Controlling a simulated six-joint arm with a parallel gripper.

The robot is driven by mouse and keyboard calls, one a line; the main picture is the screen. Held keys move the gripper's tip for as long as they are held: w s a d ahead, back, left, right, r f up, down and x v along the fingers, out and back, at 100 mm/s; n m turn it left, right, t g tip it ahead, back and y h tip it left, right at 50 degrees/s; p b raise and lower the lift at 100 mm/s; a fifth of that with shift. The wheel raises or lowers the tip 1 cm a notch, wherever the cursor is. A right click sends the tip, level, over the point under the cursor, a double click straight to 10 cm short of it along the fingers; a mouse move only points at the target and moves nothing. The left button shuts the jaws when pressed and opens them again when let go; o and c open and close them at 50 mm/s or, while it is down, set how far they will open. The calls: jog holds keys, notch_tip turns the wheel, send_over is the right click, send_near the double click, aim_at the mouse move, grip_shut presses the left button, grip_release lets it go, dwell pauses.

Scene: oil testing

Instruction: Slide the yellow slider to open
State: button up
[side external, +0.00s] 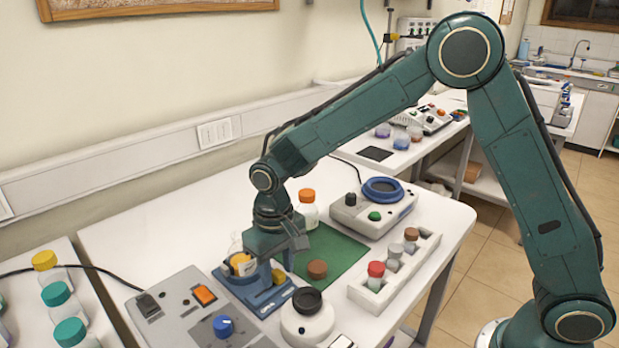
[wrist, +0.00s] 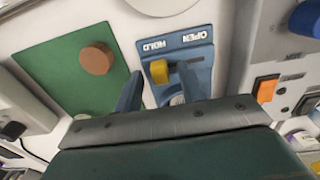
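The yellow slider (wrist: 159,72) sits on a blue stand (wrist: 203,56), under the HOLD mark (wrist: 152,46). The OPEN mark (wrist: 192,39) is beside it to the right in the wrist view, over an empty part of the slot. My gripper (wrist: 160,69) is open, with one finger on each side of the slider and gaps visible. I cannot tell how far down the fingers reach. In the side view my gripper (side external: 277,260) is low over the stand (side external: 236,290), and the slider (side external: 278,276) shows just below it.
A clear vessel with a yellow-orange label (side external: 242,264) stands in the blue stand beside my gripper. A brown-capped jar (side external: 317,269) is on the green mat (side external: 330,250). A grey control box (side external: 190,310), a white round device (side external: 307,316) and a white vial rack (side external: 415,258) surround the stand.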

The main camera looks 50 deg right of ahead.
aim_at(257, 296)
jog(key=shift+c, duration=0.4)
grip_shut()
jog(key=shift+a, duration=2.7)
jog(key=shift+o, duration=0.2)
grip_release()
jog(key=shift+a, duration=0.1)
jog(key=shift+o, duration=0.2)
jog(key=shift+r, duration=0.1)
